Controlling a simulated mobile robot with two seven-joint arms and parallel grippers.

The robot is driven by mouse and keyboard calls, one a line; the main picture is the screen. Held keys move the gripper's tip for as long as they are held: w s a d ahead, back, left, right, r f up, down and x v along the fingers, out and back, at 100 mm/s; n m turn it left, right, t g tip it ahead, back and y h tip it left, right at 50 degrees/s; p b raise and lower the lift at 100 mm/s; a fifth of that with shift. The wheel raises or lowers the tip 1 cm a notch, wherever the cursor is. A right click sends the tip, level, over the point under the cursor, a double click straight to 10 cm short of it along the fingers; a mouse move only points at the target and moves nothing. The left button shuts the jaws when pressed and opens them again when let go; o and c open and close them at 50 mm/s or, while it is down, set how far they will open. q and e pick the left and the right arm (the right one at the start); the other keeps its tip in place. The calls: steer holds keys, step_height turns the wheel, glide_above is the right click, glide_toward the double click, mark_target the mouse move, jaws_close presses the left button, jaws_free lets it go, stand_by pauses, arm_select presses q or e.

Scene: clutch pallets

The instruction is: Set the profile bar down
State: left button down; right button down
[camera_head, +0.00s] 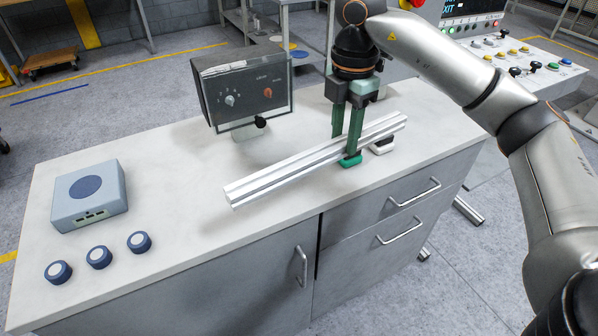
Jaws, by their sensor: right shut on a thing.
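The profile bar (280,176) is a long, silver, grooved bar. It lies diagonally over the right half of the white worktop (180,215), its left end nearer the front edge. My right gripper (348,158) comes down from above and is shut on the bar right of its middle. Its fingers are green. I cannot tell whether the bar touches the worktop or is held slightly above it. A small green and white piece (351,160) shows at the fingertips, and a white and black piece (382,146) sits by the bar further right. My left gripper is not in view.
A dark control box (245,90) with knobs stands behind the bar. A blue-grey box (89,196) and three blue round knobs (99,257) are at the left. The worktop between them and the bar is clear. A control console (515,60) stands at the right.

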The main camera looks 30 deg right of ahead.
steer(key=shift+w+r+m, duration=0.1)
steer(key=shift+r+m, duration=0.05)
steer(key=shift+m, duration=0.25)
steer(key=shift+w+a, duration=0.15)
glide_toward(271, 196)
steer(key=s+d+r, duration=0.2)
steer(key=d+r, duration=0.1)
steer(key=d, duration=0.1)
steer(key=a+f, duration=0.1)
steer(key=f, duration=0.1)
steer(key=w+a+f+b, duration=0.1)
steer(key=a+f, duration=0.1)
steer(key=shift+w, duration=0.1)
steer(key=shift+w+a+f, duration=0.25)
steer(key=shift+a+f, duration=0.15)
steer(key=shift+f, duration=0.3)
step_height(271, 196, down, 3)
steer(key=shift+a+f, duration=0.1)
steer(key=shift+f, duration=0.05)
